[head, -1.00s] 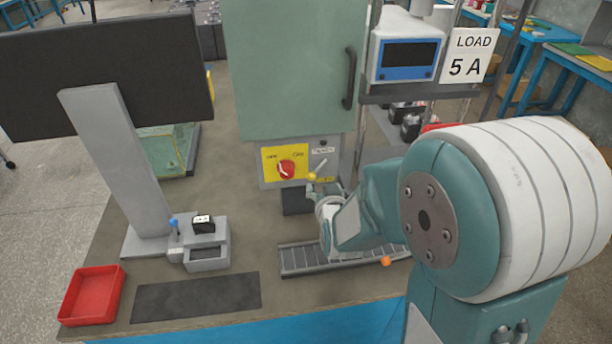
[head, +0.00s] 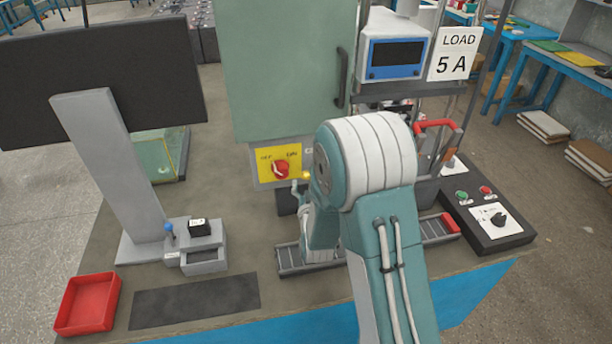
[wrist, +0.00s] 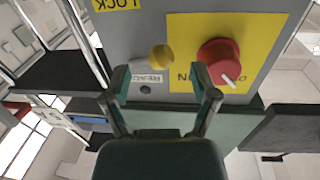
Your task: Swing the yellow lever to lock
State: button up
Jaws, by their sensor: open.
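The yellow lever shows as a round yellow knob (wrist: 161,57) in the wrist view, on the grey panel between the LOCK label (wrist: 120,3) and the READ label (wrist: 148,77). In the head view the knob (head: 306,174) peeks out beside my arm; its stem is hidden. My gripper (wrist: 163,82) is open and empty. Its two fingers stand apart, one on each side of the knob's line in the wrist view, and the knob appears beyond the fingertips. I cannot tell any contact. My arm hides most of the gripper in the head view.
A red rotary switch (wrist: 218,60) on a yellow plate sits close beside the lever. The green cabinet (head: 280,70) stands above the panel. A slotted rail (head: 290,262) lies on the bench below, and a black control box (head: 487,228) stands at right.

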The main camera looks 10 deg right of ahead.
aim_at(302, 165)
jog(key=w, duration=0.2)
jog(key=shift+w, duration=0.3)
jog(key=shift+w+d, duration=0.15)
jog(key=shift+w, duration=0.35)
jog(key=shift+c, duration=0.3)
grip_shut()
jog(key=shift+r, duration=0.15)
jog(key=shift+a+r+m, duration=0.3)
jog(key=shift+r+m, duration=0.3)
jog(key=shift+m, duration=0.7)
